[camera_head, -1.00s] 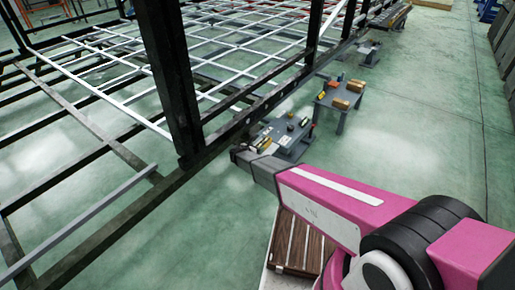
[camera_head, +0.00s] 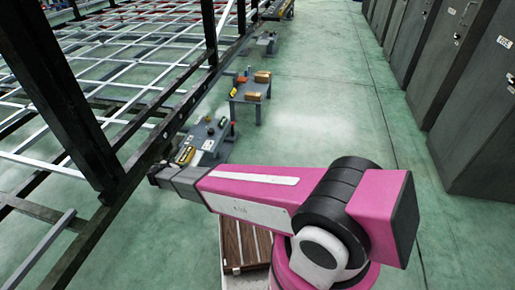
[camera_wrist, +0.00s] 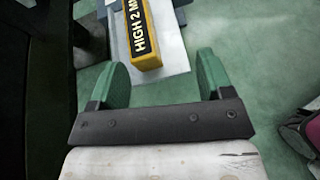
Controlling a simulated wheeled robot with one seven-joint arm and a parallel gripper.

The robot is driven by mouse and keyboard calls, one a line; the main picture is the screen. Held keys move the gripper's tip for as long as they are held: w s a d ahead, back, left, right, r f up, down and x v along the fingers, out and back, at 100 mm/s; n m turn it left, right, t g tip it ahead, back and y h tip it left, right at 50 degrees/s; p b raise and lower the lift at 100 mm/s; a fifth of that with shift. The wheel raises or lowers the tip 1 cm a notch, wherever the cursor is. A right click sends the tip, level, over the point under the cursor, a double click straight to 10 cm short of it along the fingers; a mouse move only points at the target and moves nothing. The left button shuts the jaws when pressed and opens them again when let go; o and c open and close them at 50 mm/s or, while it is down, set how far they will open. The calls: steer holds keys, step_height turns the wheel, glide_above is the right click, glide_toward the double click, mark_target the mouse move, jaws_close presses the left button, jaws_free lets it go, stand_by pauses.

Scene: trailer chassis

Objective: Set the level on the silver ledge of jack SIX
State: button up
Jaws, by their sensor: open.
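In the wrist view my gripper (camera_wrist: 163,78) is open, with its two green fingers apart and nothing between them. A yellow bar (camera_wrist: 139,38) with a black face reading "HIGH 2 M…" lies just ahead of the fingertips on a light grey surface (camera_wrist: 173,56); its far end is cut off. In the head view my gripper (camera_head: 160,175) is beside the dark frame, near a grey stand (camera_head: 212,135) with a yellow bar (camera_head: 186,155) and small items on top. I cannot read any jack number or tell which ledge is jack SIX's.
A second grey stand (camera_head: 246,96) with boxes stands farther back. The dark chassis frame and post (camera_head: 65,110) rise at the left. Grey cabinets (camera_head: 470,90) line the right. Green floor (camera_head: 325,120) is open between. A wooden slatted top (camera_head: 245,243) is below my arm.

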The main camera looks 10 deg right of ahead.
steer(key=s+d+r+m+g, duration=0.1)
steer(key=d+r+m+g, duration=0.15)
steer(key=d+m, duration=0.45)
steer(key=s+d+r+m+g, duration=0.1)
steer(key=d+r+m+g, duration=0.15)
steer(key=d, duration=0.85)
steer(key=s+d+r+m+g, duration=0.15)
steer(key=d+r+m, duration=0.3)
steer(key=d, duration=0.45)
steer(key=s+d+r+m+g+y, duration=0.2)
steer(key=s+d+m, duration=0.4)
steer(key=d, duration=0.3)
steer(key=s+d+r+m+g+y, duration=0.3)
steer(key=s+d+r+m+y, duration=0.1)
steer(key=d+r+m, duration=0.3)
steer(key=s+d+m, duration=0.1)
steer(key=m, duration=0.1)
steer(key=shift+s+d+r+m, duration=0.25)
steer(key=shift+s+d+m, duration=0.05)
steer(key=shift+s+d, duration=0.1)
